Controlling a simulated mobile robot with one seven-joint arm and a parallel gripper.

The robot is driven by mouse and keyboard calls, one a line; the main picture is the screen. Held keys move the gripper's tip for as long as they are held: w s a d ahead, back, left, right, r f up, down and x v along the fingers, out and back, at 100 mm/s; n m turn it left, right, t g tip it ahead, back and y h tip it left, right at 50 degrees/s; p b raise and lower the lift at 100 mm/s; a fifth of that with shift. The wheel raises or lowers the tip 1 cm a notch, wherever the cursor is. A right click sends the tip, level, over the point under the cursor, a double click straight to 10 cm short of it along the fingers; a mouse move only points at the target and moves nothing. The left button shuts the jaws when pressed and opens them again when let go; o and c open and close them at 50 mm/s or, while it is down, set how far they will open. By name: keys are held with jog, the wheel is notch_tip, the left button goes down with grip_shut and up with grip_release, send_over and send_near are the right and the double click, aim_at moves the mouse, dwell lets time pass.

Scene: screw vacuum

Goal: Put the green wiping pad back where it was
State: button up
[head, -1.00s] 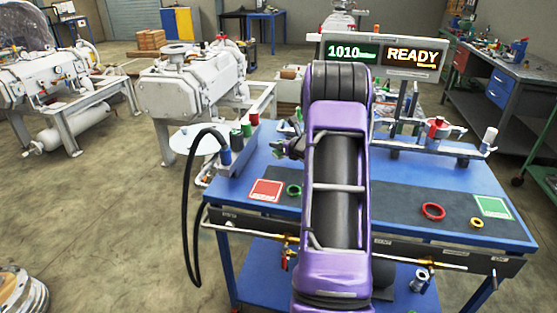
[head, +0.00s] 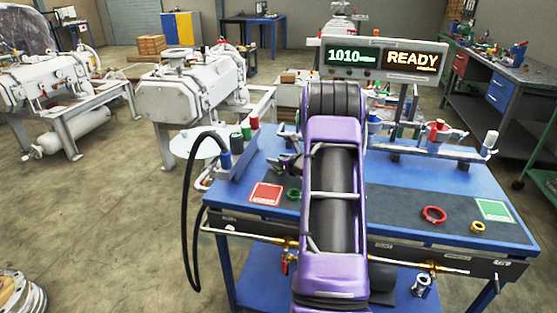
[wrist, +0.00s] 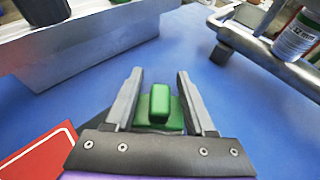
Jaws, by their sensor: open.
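The green wiping pad (wrist: 160,104) shows in the wrist view as a flat green base with a raised green block on top. It lies low between the two fingers of my gripper (wrist: 160,78). The fingers are apart, with a gap visible on both sides of the block. The blue table top is right beyond it. In the head view my gripper (head: 290,165) is low over the left part of the table, partly hidden by my purple arm.
A metal rack (head: 235,165) with coloured bottles stands at left. A red ring (head: 433,214), yellow ring (head: 477,227) and green card (head: 494,209) lie at right. Pipework (head: 437,135) stands behind.

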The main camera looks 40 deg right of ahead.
jog(key=v, duration=1.2)
jog(key=shift+p, duration=0.3)
